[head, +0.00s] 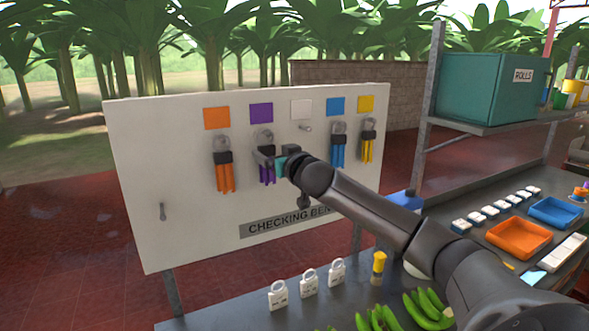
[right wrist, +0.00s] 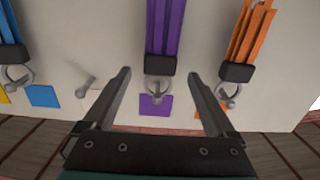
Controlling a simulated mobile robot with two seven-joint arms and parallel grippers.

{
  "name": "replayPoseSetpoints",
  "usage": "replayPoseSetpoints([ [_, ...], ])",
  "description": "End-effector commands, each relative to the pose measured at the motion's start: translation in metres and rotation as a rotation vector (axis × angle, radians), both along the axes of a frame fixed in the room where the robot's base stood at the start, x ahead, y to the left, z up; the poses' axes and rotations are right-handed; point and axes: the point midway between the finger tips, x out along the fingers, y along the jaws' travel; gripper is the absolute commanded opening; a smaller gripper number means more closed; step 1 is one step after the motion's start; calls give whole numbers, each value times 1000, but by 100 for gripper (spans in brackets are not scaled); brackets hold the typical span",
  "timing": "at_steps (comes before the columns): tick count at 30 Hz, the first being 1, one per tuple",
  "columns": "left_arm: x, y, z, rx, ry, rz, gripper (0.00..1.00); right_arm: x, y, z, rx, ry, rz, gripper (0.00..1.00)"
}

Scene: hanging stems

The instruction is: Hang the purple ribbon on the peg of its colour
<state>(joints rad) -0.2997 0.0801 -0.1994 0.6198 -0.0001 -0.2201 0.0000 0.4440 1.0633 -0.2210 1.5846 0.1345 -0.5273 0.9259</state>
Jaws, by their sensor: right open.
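The purple ribbon (head: 266,174) hangs by its black clip and metal ring on the peg under the purple square (head: 261,113) of the upright white board. In the right wrist view, which shows the board upside down, the purple ribbon (right wrist: 165,28) and the purple square (right wrist: 155,105) line up. My right gripper (head: 268,158) is open at the ribbon's clip. In the right wrist view its fingers (right wrist: 160,73) stand either side of the clip and ring, with gaps on both sides. Part of the ribbon is hidden by the gripper in the head view. My left gripper is out of view.
Orange (head: 224,178), blue (head: 338,154) and yellow (head: 368,147) ribbons hang under squares of their colours. The peg under the white square (head: 301,109) is bare, as is a lower-left peg (head: 162,211).

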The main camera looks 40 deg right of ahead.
Motion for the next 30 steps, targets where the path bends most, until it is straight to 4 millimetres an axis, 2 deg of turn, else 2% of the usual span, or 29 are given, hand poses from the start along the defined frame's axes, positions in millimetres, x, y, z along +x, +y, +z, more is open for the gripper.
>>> replayPoseSetpoints([
  [9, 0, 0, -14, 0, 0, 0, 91, -32, 9, -1, -1, 3, -1, 91],
  [30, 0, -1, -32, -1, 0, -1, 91, -88, 28, 3, 2, 3, 1, 91],
])
